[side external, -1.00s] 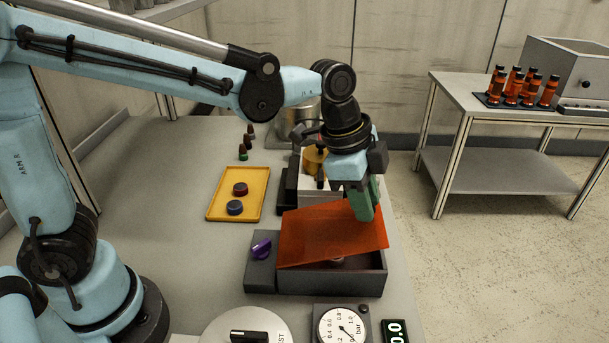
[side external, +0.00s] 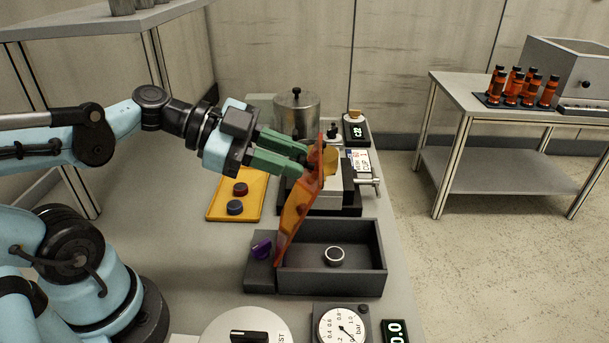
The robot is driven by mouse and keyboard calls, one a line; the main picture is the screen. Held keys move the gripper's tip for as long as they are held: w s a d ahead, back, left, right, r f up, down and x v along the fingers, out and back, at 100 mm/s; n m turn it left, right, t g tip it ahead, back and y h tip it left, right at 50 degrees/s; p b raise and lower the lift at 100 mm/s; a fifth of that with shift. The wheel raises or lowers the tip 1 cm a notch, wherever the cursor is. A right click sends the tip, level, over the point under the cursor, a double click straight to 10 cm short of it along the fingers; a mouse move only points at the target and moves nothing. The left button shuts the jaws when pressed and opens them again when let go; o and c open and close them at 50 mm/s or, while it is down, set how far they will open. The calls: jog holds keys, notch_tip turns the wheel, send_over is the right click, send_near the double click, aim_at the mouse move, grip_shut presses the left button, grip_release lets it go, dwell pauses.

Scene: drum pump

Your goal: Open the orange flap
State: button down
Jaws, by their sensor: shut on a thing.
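The orange flap (side external: 298,213) is a translucent panel that stands nearly upright, leaning slightly to the right. Its lower edge is at the left side of the dark grey box (side external: 372,262). The box's inside is open to view, with a small dark round piece with a pale ring (side external: 334,256) on its floor. My gripper (side external: 306,155) has green fingers, reaches in from the left, and is shut on the flap near its top edge. The far finger is partly hidden by the flap.
A purple knob (side external: 262,249) sits on a block left of the box. A yellow tray (side external: 219,211) with two round caps lies further left. A metal pot (side external: 297,110) and a device with a digital display (side external: 355,130) stand behind. A pressure gauge (side external: 342,326) is in front.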

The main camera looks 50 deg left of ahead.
jog(key=s+a+f+t+h, duration=0.1)
jog(key=s+a+f, duration=0.1)
jog(key=s+a, duration=0.4)
jog(key=shift+s+a, duration=0.4)
jog(key=shift+s, duration=0.15)
jog(key=shift+f, duration=0.1)
jog(key=c, duration=0.9)
grip_release()
jog(key=shift+c, duration=0.2)
jog(key=shift+w, duration=0.1)
